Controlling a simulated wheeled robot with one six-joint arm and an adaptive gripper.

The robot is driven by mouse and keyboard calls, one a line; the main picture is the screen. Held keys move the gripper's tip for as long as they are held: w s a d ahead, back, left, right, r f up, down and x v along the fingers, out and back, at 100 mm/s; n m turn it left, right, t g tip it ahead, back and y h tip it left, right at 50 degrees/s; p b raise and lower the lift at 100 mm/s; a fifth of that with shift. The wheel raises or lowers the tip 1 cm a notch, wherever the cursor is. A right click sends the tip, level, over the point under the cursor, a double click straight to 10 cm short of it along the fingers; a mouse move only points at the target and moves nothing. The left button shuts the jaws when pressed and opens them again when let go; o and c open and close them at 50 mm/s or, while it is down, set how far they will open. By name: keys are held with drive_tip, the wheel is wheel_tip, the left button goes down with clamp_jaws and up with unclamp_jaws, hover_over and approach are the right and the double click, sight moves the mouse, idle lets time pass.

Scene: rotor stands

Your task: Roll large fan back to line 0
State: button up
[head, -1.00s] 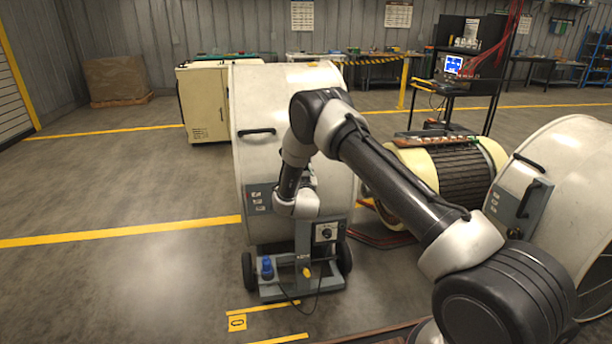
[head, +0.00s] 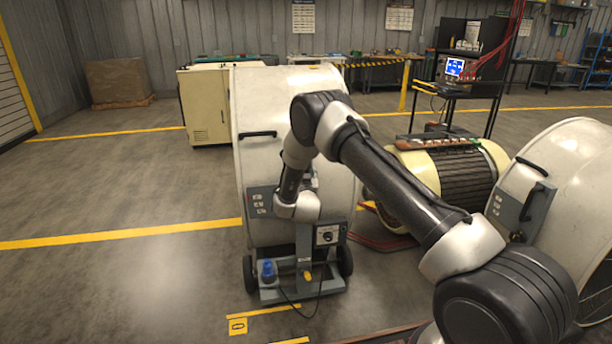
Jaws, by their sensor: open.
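The large fan (head: 262,105) is a cream drum on a grey wheeled stand (head: 306,287). It stands upright left of centre in the head view, its wheels on the floor. The line marked 0 (head: 264,313) is a short yellow floor stripe just on the near side of the stand's base, with a 0 tag (head: 237,326). My arm reaches across to the fan, and its wrist is in front of the drum and the top of the stand. My gripper is hidden behind the wrist, so I cannot tell whether it touches the fan.
A second cream fan (head: 568,160) stands close at the right. A ribbed drum-shaped machine (head: 455,175) sits between the fans, with red cables on the floor. A cream cabinet (head: 205,105) stands behind the large fan. The floor to the left is clear.

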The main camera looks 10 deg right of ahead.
drive_tip(key=s+a, duration=0.2)
drive_tip(key=s, duration=0.9)
drive_tip(key=shift+s+a, duration=0.15)
drive_tip(key=shift+s, duration=0.15)
